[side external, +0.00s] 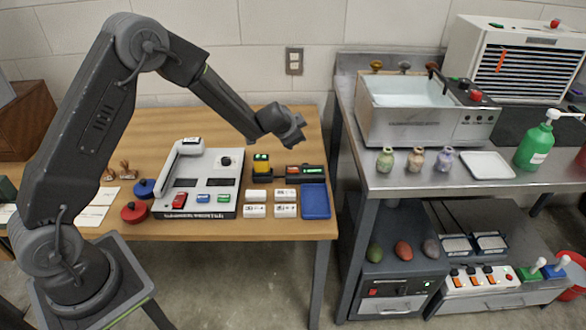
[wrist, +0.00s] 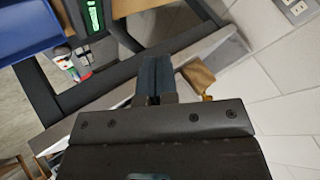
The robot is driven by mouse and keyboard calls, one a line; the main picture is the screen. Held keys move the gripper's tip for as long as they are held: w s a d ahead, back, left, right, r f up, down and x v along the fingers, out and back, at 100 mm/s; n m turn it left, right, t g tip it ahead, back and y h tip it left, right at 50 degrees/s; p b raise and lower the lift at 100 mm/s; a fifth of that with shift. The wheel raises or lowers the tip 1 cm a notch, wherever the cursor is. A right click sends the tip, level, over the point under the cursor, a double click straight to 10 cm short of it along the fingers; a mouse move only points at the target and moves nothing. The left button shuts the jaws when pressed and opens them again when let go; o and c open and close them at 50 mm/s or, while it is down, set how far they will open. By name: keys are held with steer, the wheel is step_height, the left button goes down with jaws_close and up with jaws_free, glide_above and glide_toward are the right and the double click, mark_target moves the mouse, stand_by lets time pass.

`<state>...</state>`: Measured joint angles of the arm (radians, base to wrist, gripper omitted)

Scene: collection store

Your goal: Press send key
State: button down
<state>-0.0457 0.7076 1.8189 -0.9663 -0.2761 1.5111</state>
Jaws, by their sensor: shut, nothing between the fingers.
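A grey-white console (side external: 205,162) with a handset along its left side lies on the wooden table. A red key (side external: 179,200), a blue key (side external: 203,198) and a green key (side external: 224,198) stand along its front edge. Their labels are too small to read, so I cannot tell which is the send key. My gripper (side external: 298,140) is in the air to the right of the console, above the table's right side, apart from the keys. Its shut, empty fingers (wrist: 152,75) show in the wrist view, where the console's keys are not in view.
A blue tray (side external: 315,201), white blocks (side external: 256,211) and a dark device with a green display (side external: 306,170) lie right of the console. The tray (wrist: 22,28) and display (wrist: 93,15) also show in the wrist view. Red and blue round-topped objects stand left. A steel bench (side external: 420,178) stands right.

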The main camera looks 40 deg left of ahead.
mark_target(294, 169)
steer(key=shift+f, duration=0.1)
steer(key=shift+f, duration=4.3)
steer(key=shift+f, duration=0.15)
steer(key=shift+f, duration=0.25)
steer(key=shift+f, duration=0.5)
steer(key=shift+r, duration=0.9)
steer(key=shift+r, duration=2.5)
